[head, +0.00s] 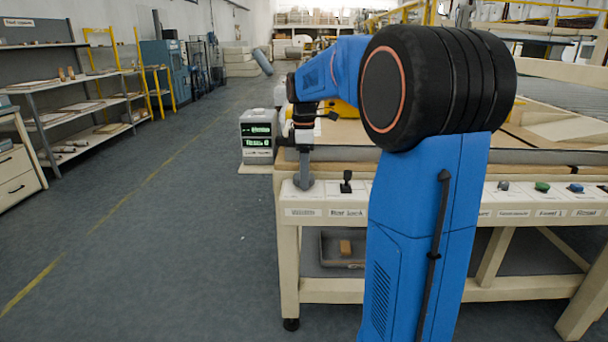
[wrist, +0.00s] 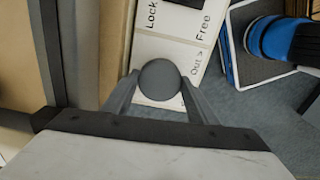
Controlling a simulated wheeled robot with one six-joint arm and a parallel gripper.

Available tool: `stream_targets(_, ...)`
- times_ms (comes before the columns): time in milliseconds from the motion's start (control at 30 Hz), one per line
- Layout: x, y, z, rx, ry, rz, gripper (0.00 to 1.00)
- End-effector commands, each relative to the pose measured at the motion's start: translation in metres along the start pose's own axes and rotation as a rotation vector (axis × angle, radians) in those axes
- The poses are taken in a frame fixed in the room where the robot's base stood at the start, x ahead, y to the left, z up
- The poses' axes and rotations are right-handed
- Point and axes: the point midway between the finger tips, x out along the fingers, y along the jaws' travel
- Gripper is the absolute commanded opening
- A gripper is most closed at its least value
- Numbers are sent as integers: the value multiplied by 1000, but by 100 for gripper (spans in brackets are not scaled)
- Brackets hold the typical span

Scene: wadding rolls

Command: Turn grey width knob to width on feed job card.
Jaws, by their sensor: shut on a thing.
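The grey width knob (wrist: 160,80) is a round, dark grey cap on the white control panel (wrist: 150,50). In the wrist view it sits between the two fingers of my gripper (wrist: 159,92), one on each side of it. The gripper is shut on the knob. In the head view my gripper (head: 304,182) points down at the panel's left end, above a label too blurred to read surely. The knob's pointer and scale cannot be made out. I cannot pick out a feed job card for certain.
A black lever (head: 346,182) stands on the panel just right of my gripper. A grey knob (head: 503,186), a green button (head: 542,187) and a blue button (head: 575,188) are farther right. The floor at left is clear.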

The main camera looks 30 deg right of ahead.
Motion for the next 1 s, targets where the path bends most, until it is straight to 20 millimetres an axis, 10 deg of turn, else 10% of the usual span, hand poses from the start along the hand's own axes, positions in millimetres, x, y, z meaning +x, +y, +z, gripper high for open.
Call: stream_targets(1000,-1,1,0,964,2,3,30)
